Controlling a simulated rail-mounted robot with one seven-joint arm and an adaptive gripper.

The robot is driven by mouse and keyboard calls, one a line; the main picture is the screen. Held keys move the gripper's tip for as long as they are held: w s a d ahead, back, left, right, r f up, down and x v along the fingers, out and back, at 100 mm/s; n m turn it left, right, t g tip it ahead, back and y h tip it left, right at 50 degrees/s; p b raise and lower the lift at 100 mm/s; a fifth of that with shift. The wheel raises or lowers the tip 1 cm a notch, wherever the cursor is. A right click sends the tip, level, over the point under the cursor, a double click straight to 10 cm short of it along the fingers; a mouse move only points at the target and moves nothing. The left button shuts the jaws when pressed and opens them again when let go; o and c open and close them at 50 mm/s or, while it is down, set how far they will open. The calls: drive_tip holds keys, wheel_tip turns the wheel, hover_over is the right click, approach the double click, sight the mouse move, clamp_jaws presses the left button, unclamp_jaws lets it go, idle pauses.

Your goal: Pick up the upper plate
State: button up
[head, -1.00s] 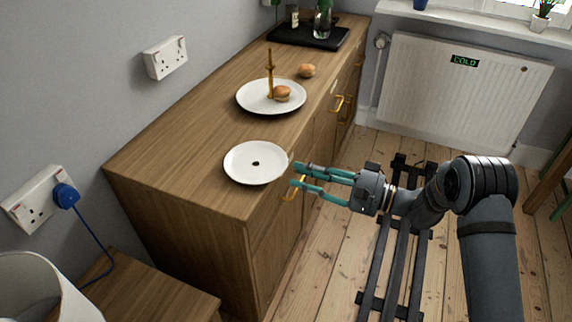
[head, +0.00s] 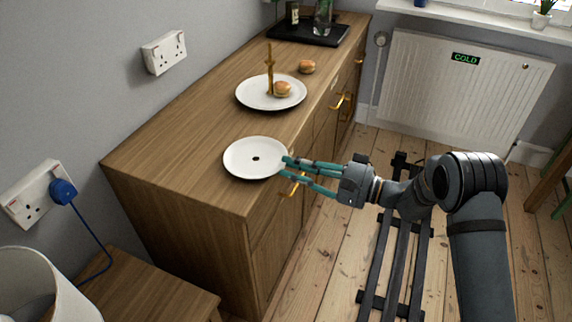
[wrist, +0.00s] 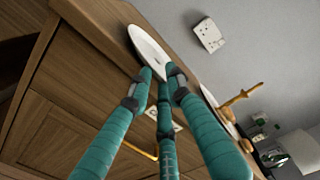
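A second white plate (head: 250,99) lies farther back, bearing an upright gold rod (head: 269,72) and a bun (head: 283,89). My gripper (head: 284,167) has teal fingers and is open. Its fingertips are at the right rim of the nearer plate, one about level with the rim and one lower. In the wrist view the gripper (wrist: 160,78) has its fingertips around the near rim. I cannot tell if they touch it.
The wooden sideboard (head: 185,150) has gold handles on its front. Another bun (head: 307,67) and a black tray with glassware (head: 310,37) are farther back. A lower wooden surface (head: 150,290) with a lampshade is at front left. A radiator (head: 460,95) stands at the far wall.

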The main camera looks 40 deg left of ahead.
clamp_jaws()
drive_tip(key=shift+r, duration=0.15)
idle(0.9)
wheel_tip(320, 180, up, 2)
drive_tip(key=shift+r+p, duration=0.2)
drive_tip(key=shift+p, duration=0.35)
drive_tip(key=w+d+r+b, duration=0.1)
drive_tip(key=w+d+r, duration=0.1)
drive_tip(key=d, duration=0.4)
drive_tip(key=w+d+r+b, duration=0.1)
drive_tip(key=d+r, duration=0.2)
drive_tip(key=d, duration=0.4)
drive_tip(key=shift+w+d, duration=0.25)
drive_tip(key=shift+w, duration=0.15)
drive_tip(key=shift+f, duration=0.1)
